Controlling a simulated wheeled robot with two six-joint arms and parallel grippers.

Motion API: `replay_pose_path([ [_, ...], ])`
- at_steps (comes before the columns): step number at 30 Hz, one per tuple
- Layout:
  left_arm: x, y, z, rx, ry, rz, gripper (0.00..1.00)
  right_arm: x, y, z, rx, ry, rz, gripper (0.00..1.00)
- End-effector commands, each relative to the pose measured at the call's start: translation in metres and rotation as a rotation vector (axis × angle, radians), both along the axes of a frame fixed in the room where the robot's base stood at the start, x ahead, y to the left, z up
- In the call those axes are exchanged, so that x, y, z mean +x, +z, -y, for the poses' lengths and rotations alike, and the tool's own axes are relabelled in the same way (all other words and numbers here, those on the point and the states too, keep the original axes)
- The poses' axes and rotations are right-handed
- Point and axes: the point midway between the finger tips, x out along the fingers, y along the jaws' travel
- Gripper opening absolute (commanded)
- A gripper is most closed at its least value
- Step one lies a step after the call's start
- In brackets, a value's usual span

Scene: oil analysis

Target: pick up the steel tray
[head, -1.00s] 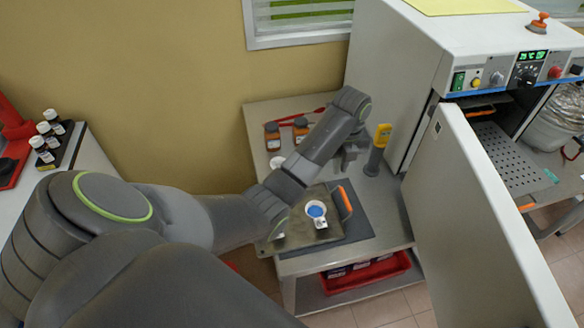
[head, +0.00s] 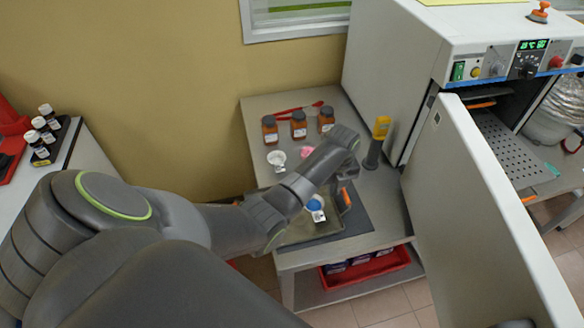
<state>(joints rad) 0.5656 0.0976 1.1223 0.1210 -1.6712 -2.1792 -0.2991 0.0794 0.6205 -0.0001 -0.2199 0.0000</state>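The steel tray (head: 297,233) lies on a dark mat (head: 356,222) on the side table. It carries a small white dish with blue contents (head: 315,206) and a white label. An orange handle (head: 347,196) shows at the tray's right side. My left gripper (head: 343,200) points down at this handle, with its fingers close to or around it. The wrist and forearm hide part of the tray and most of the fingers, so I cannot tell whether they grip.
Several brown jars (head: 299,125), a white dish (head: 276,158) and a yellow-topped device (head: 380,130) stand behind the tray. The open oven door (head: 475,215) closes off the right side. A red bin (head: 366,268) sits on the shelf below.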

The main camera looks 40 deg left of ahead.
Motion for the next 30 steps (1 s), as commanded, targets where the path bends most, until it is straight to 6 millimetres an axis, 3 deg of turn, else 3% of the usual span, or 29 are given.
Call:
replay_pose_path([
  [10,0.0,-0.036,0.001,0.0,0.0,-0.001,0.08,-0.001,0.007,0.002,-0.002,0.001,-0.002,0.36],
  [19,0.0,-0.039,0.001,-0.001,0.0,-0.001,0.08,-0.002,0.007,0.002,-0.002,0.0,-0.002,0.36],
  [21,0.0,-0.038,0.001,-0.001,0.0,-0.001,0.0,-0.002,0.007,0.002,-0.002,0.001,-0.002,0.36],
  [30,0.0,-0.037,0.001,0.001,0.0,0.001,0.0,-0.002,0.007,0.001,-0.002,0.0,-0.002,0.36],
])
